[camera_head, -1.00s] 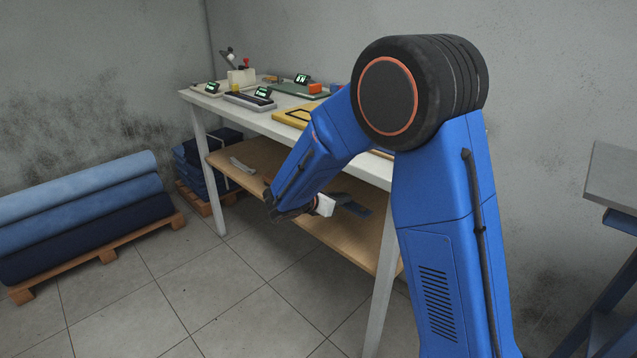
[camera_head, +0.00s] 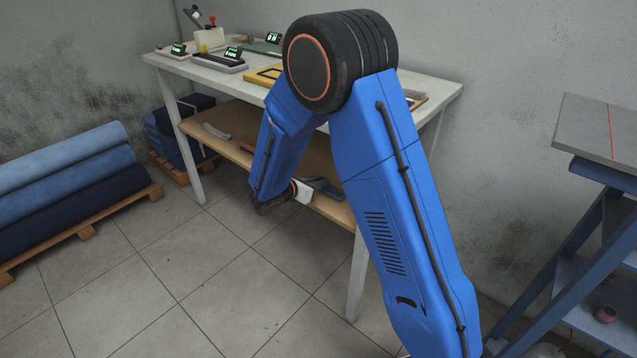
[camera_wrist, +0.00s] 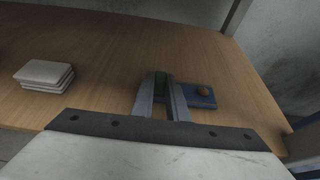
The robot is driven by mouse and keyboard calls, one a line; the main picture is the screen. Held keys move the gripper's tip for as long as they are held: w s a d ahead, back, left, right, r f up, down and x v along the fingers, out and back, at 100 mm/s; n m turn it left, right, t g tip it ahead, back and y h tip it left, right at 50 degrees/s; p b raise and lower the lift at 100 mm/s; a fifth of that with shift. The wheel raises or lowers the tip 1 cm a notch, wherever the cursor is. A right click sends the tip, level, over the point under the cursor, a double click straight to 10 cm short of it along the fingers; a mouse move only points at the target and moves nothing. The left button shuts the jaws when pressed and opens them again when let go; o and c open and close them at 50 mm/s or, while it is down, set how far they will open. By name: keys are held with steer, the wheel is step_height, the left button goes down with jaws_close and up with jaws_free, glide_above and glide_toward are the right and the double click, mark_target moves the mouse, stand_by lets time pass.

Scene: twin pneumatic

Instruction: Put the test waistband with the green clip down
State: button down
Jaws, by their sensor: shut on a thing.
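My gripper (camera_wrist: 162,80) is shut on the test waistband, low over the wooden lower shelf (camera_wrist: 110,45) of the workbench. The waistband (camera_wrist: 199,101) is a dark blue piece with a round brown button, showing to the right of the fingers in the wrist view. Its green clip (camera_wrist: 160,77) shows dimly between the fingertips. I cannot tell whether the waistband touches the shelf. In the head view, the gripper and waistband are small and partly hidden by my arm at the shelf's front edge.
A stack of whitish pieces (camera_wrist: 44,74) lies on the shelf at left. The white tabletop (camera_head: 420,82) is above the shelf, with devices on it and a leg (camera_head: 357,280) in front. Fabric rolls (camera_head: 70,180) lie at left. A blue stand (camera_head: 590,230) is at right.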

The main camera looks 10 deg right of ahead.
steer(key=c, duration=1.7)
jaws_free()
steer(key=shift+f, duration=0.1)
steer(key=shift+c, duration=0.2)
steer(key=shift+s+a+r, duration=0.15)
steer(key=shift+a+r, duration=0.1)
steer(key=v, duration=1.1)
steer(key=shift+s, duration=0.15)
steer(key=shift+a+r, duration=0.1)
steer(key=shift+a, duration=0.1)
